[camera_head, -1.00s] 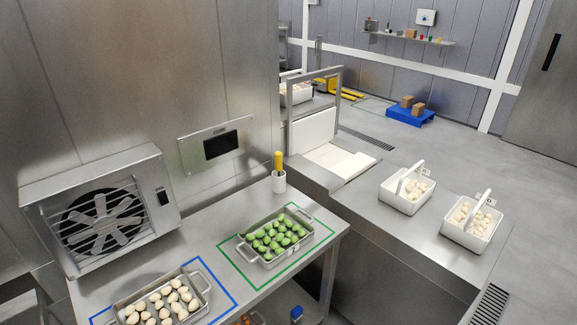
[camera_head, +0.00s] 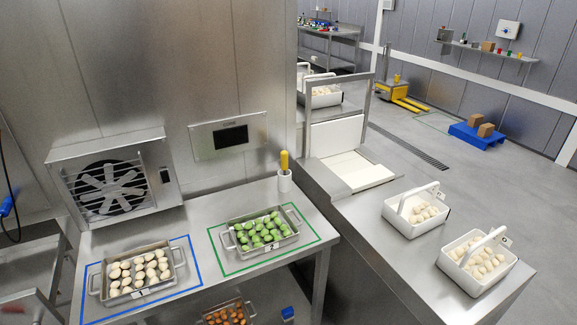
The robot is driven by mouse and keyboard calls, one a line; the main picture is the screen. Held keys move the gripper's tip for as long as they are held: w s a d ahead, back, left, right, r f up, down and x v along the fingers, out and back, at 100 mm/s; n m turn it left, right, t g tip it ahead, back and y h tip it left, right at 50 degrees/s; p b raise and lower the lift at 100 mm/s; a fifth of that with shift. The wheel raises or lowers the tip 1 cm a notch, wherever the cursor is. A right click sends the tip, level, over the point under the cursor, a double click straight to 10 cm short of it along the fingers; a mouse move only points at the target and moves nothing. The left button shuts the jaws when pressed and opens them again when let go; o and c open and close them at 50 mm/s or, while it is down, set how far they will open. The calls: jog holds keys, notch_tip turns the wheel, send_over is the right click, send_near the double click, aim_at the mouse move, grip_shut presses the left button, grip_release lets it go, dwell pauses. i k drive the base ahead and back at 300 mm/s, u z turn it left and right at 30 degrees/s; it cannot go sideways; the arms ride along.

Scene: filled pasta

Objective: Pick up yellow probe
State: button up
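The yellow probe (camera_head: 284,160) stands upright in a small white cup (camera_head: 284,181). The cup is at the back right corner of the steel table (camera_head: 195,228), near the wall. Only the probe's yellow upper part shows; its lower part is hidden inside the cup. My gripper is not in view.
Left of and in front of the cup, a tray of green pasta (camera_head: 228,239) lies inside a green outline. A tray of pale pasta (camera_head: 93,284) lies inside a blue outline. A fan unit (camera_head: 160,205) stands at the back left. White baskets (camera_head: 409,229) stand on the right counter.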

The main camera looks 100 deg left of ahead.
aim_at(284, 154)
jog(key=z, duration=0.05)
jog(key=i, duration=0.1)
jog(key=u, duration=0.2)
jog(key=k, duration=0.15)
jog(key=u, duration=2.85)
jog(key=i, duration=0.95)
jog(key=u, duration=0.05)
